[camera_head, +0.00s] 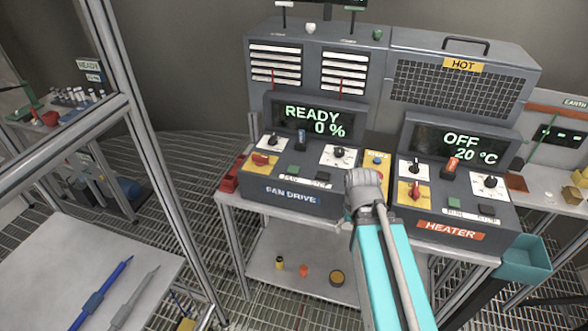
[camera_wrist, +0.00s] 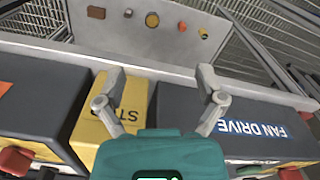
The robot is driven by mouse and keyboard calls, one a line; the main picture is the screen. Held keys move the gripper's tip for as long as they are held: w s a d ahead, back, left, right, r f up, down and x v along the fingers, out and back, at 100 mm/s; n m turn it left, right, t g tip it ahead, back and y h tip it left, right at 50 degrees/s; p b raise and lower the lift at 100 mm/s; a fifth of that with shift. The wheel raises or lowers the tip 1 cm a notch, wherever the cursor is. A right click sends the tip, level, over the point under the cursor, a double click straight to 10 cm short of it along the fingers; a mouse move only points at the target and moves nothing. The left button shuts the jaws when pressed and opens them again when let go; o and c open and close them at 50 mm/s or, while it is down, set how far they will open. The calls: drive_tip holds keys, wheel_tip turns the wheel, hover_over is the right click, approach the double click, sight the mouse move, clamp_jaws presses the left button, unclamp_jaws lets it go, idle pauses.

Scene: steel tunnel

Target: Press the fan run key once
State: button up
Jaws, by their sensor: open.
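The fan drive console (camera_head: 290,196) stands in the middle of the head view, its display (camera_head: 314,120) reading READY 0 %. A small green key (camera_head: 293,170) and a dark key (camera_head: 321,176) sit low on its sloped panel; their labels are too small to read. My gripper (camera_head: 364,188) is right of these keys, over the console's right end. In the wrist view my gripper (camera_wrist: 160,98) is open and empty, its fingers spread before the front of the fan drive console (camera_wrist: 180,110) and the yellow stop box (camera_wrist: 96,125). The green key is not clear there.
The heater console (camera_head: 455,205), reading OFF 20 °C, stands close on the right. A yellow panel (camera_head: 376,150) lies between the consoles. Knobs and a red-handled switch (camera_head: 261,159) crowd the fan panel. A metal frame post (camera_head: 150,140) rises at left.

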clamp_jaws()
idle(1.4)
